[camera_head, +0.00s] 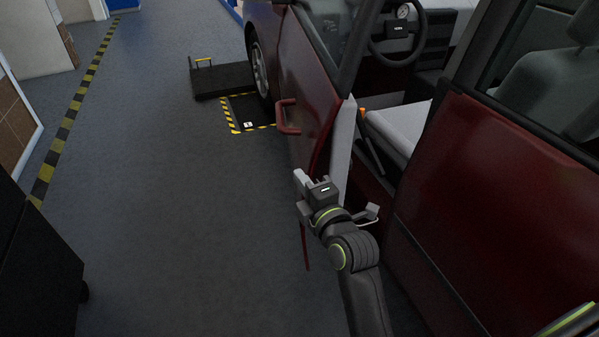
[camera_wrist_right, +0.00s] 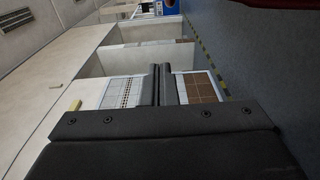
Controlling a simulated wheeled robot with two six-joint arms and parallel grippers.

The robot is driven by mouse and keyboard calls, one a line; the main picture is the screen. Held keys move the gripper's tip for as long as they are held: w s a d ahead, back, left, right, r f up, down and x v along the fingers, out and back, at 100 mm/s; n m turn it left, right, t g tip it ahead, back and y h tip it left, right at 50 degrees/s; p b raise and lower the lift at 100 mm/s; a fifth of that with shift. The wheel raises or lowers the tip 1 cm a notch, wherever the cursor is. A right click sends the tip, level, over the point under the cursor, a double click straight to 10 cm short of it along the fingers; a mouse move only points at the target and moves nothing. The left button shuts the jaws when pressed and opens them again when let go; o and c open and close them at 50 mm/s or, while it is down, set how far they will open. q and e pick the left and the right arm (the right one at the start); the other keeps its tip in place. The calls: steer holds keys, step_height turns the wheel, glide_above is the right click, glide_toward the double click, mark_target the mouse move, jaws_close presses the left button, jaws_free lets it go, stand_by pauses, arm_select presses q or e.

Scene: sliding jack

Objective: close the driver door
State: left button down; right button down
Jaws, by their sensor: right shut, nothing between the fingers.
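The driver door (camera_head: 304,85) of the dark red car stands open in the head view, swung out to the left of the car body. Its red handle (camera_head: 287,117) is on the outer face. My right gripper (camera_head: 300,178) is shut and empty, just left of the door's lower rear edge. I cannot tell whether it touches the door. Its shut fingers show in the right wrist view (camera_wrist_right: 162,84), pointing away from the car towards the room's far wall. My left gripper is not in view.
The red rear door (camera_head: 500,200) is closed at the right. A black block with a yellow handle (camera_head: 220,80) and a striped floor plate (camera_head: 248,112) are by the front wheel. A dark cabinet (camera_head: 38,265) stands at the lower left. The grey floor (camera_head: 165,200) between is clear.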

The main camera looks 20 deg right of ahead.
mark_target(303, 156)
steer(key=w+a, duration=0.1)
steer(key=w, duration=0.8)
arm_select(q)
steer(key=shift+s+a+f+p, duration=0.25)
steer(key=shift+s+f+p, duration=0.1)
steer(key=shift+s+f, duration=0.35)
arm_select(e)
steer(key=d, duration=0.4)
steer(key=shift+s, duration=0.4)
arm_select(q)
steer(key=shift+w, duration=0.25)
arm_select(e)
steer(key=shift+f, duration=0.1)
